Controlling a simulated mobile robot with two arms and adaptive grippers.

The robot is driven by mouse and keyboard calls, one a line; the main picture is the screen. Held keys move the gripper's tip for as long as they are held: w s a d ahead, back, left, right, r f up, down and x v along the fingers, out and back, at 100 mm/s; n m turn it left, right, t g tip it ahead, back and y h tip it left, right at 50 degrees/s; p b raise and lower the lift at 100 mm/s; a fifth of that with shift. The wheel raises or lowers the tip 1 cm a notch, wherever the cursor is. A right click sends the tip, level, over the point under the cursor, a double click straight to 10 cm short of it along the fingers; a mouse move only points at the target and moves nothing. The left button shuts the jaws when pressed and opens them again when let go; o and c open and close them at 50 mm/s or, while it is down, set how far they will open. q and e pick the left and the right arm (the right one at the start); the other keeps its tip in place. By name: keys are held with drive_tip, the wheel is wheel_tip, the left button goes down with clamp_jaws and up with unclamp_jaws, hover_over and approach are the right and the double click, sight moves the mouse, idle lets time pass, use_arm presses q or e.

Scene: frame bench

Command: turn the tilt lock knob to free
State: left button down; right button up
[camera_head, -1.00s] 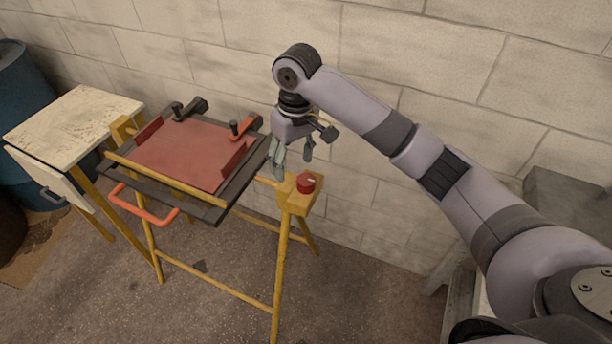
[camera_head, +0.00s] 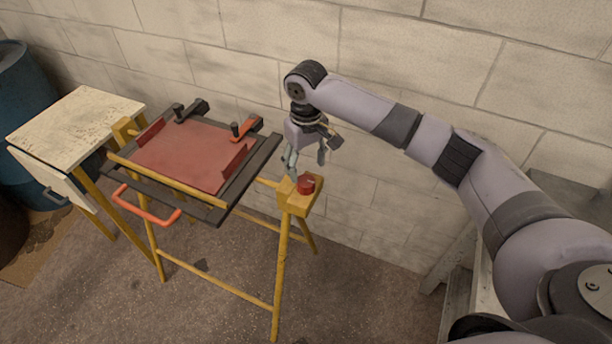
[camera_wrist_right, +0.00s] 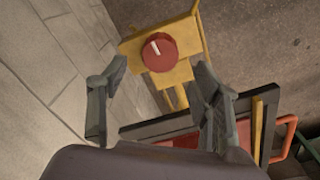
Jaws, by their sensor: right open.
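The tilt lock knob (camera_head: 306,184) is a round red knob with a white mark, on the yellow block at the right end of the yellow stand (camera_head: 280,262). In the right wrist view the knob (camera_wrist_right: 160,52) shows whole, its white line slanting slightly, ahead of the two fingers and between their directions. My right gripper (camera_head: 305,163) is open and empty, pointing down just above the knob and not touching it. The fingers also show apart in the right wrist view (camera_wrist_right: 158,75). The tilting frame (camera_head: 190,155) with its red panel sits tilted on the stand. My left gripper is not in view.
An orange lever (camera_head: 246,128) and a dark clamp (camera_head: 192,109) stand on the frame's far side. An orange handle (camera_head: 145,206) is at its front. A worn white-topped table (camera_head: 75,125) is left, and the block wall (camera_head: 400,60) is close behind.

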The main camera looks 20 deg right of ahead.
sight(306, 181)
wheel_tip(306, 181, down, 6)
drive_tip(key=shift+r, duration=0.1)
drive_tip(key=shift+c, duration=0.4)
drive_tip(key=shift+p, duration=0.3)
drive_tip(key=c, duration=1.1)
